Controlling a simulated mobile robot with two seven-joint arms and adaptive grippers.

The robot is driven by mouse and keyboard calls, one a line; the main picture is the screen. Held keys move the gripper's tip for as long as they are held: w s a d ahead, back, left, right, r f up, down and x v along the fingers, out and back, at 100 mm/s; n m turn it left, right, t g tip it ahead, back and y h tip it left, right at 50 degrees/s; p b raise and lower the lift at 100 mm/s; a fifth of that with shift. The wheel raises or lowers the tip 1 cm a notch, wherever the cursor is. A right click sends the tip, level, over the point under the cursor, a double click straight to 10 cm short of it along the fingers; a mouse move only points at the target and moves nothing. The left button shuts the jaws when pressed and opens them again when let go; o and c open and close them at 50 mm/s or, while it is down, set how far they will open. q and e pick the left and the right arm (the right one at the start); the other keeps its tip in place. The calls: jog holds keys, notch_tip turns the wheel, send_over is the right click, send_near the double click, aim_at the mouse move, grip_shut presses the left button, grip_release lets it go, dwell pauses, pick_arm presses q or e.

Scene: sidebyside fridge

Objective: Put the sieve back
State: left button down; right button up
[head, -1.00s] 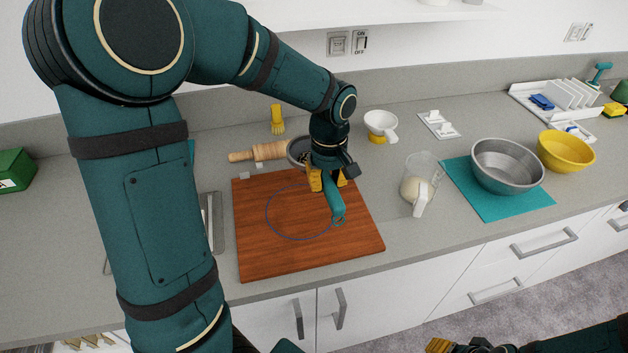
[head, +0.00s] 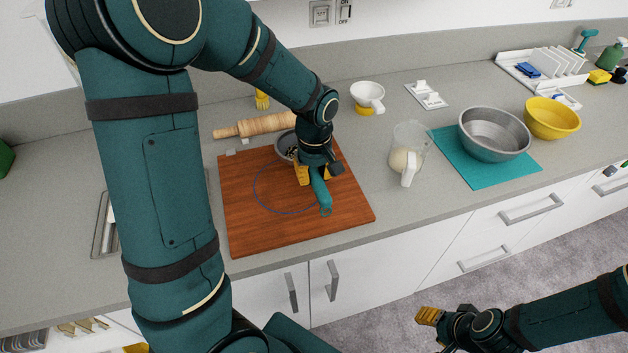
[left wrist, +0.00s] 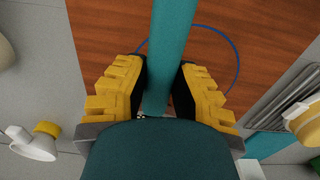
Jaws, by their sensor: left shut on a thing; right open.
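The sieve has a round grey bowl (head: 286,146) and a teal handle (head: 322,196). My left gripper (head: 316,175) is shut on the handle, over the right part of the wooden board (head: 245,222). In the left wrist view the teal handle (left wrist: 172,45) runs between the yellow fingers (left wrist: 158,92). The sieve's bowl shows behind the gripper near the board's far edge, partly hidden by my arm. I cannot tell whether the sieve touches the board. My right gripper (head: 430,316) is open and empty in front of the counter, low over the floor.
A blue circle (head: 256,195) is marked on the board. A rolling pin (head: 250,126) lies behind it. A clear jug (head: 408,150), white-and-yellow cup (head: 367,95), steel bowl (head: 494,135) on a teal mat (head: 500,172) and yellow bowl (head: 552,118) stand to the right.

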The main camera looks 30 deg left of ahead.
pick_arm(q)
notch_tip(320, 180, down, 2)
jog(key=shift+f, duration=0.25)
jog(key=c, duration=0.9)
grip_release()
jog(key=shift+f, duration=0.15)
jog(key=r+p, duration=0.1)
jog(key=r, duration=0.6)
jog(key=r+p, duration=0.1)
jog(key=r, duration=0.5)
jog(key=shift+s+a+r, duration=0.1)
jog(key=shift+s+r, duration=0.1)
jog(key=shift+r, duration=0.2)
jog(key=shift+s, duration=0.1)
